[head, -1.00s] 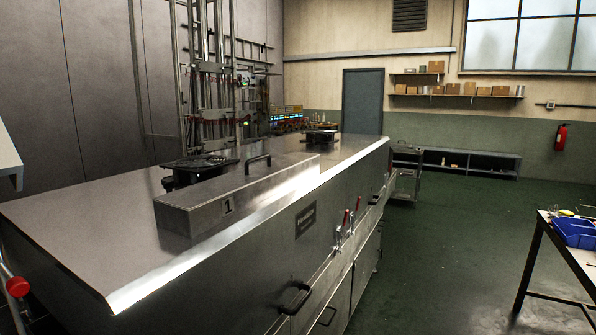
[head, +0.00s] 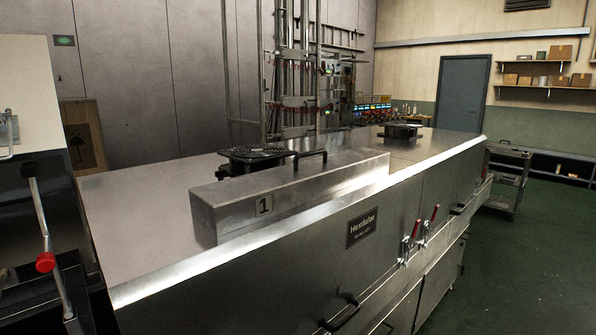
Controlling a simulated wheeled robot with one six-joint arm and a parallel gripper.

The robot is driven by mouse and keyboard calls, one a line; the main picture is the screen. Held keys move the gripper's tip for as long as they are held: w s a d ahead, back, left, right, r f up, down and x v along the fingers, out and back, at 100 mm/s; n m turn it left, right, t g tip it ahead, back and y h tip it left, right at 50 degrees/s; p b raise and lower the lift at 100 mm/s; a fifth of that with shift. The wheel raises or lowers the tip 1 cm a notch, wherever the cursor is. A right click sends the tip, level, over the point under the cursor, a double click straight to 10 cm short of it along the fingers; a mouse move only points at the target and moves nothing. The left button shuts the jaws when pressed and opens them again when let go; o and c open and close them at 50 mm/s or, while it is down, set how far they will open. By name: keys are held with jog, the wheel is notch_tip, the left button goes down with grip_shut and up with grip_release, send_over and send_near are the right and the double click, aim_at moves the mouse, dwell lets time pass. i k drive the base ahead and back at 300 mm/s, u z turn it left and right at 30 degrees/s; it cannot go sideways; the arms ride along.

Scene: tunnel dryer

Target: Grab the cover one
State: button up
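My gripper is not in view.
A black fan-like unit (head: 257,160) sits behind the cover, and another (head: 399,131) sits farther along the dryer top. Red-handled clamps (head: 408,245) and a black handle (head: 340,316) stick out from the dryer front. Green floor is open at right.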

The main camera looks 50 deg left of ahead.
aim_at(222, 207)
jog(key=u, duration=0.6)
jog(key=i, duration=0.6)
jog(key=u, duration=0.7)
